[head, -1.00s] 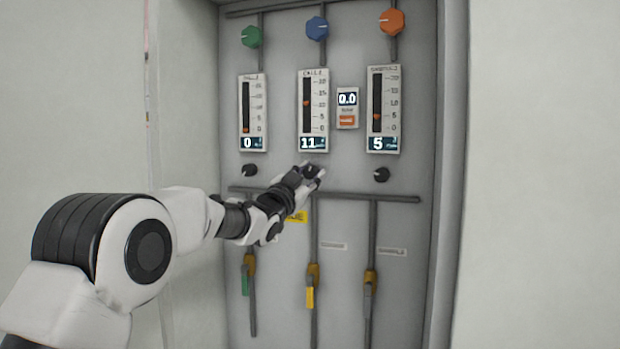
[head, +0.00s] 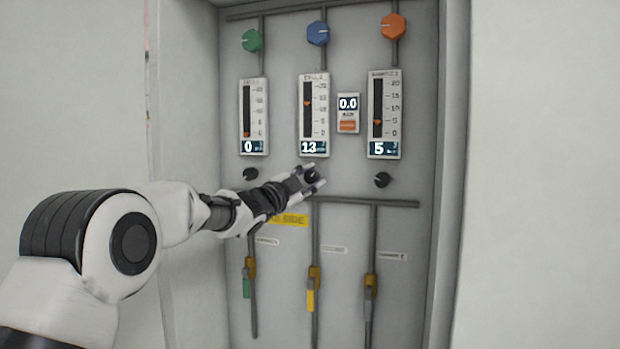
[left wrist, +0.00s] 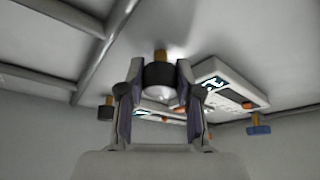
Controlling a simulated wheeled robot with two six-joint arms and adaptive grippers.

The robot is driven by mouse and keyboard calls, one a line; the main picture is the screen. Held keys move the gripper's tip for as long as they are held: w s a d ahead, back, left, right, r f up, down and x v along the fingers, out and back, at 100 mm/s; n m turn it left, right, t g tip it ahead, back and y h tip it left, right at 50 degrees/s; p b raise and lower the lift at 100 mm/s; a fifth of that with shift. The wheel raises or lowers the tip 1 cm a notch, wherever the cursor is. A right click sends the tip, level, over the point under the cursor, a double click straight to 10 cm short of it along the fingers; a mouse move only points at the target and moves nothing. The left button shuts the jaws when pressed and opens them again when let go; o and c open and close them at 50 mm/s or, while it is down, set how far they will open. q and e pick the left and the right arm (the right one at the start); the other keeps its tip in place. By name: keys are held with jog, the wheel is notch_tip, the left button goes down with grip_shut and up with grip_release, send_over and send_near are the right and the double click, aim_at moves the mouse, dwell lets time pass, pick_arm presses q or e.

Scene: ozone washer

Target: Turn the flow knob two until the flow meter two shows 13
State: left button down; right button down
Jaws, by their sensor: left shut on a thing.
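Flow meter two (head: 313,110) is the middle meter on the panel. Its display reads 13. The black flow knob two (head: 312,175) sits just below this meter. My left gripper (head: 314,179) is shut on it, a finger on either side. In the left wrist view the dark knob (left wrist: 160,75) stands between the two fingers (left wrist: 158,95), on a brass-coloured stem. Part of the knob is hidden by the fingers in the head view. My right gripper is not in view.
Left meter (head: 253,115) reads 0 and right meter (head: 384,110) reads 5, each above a black knob. A small 0.0 display (head: 348,103) stands between the middle and right meters. A horizontal pipe (head: 375,202) and several valves lie below.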

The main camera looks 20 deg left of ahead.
pick_arm(q)
jog(key=shift+r, duration=0.15)
jog(key=c, duration=0.8)
grip_release()
jog(key=v, duration=1.2)
jog(key=shift+d, duration=0.1)
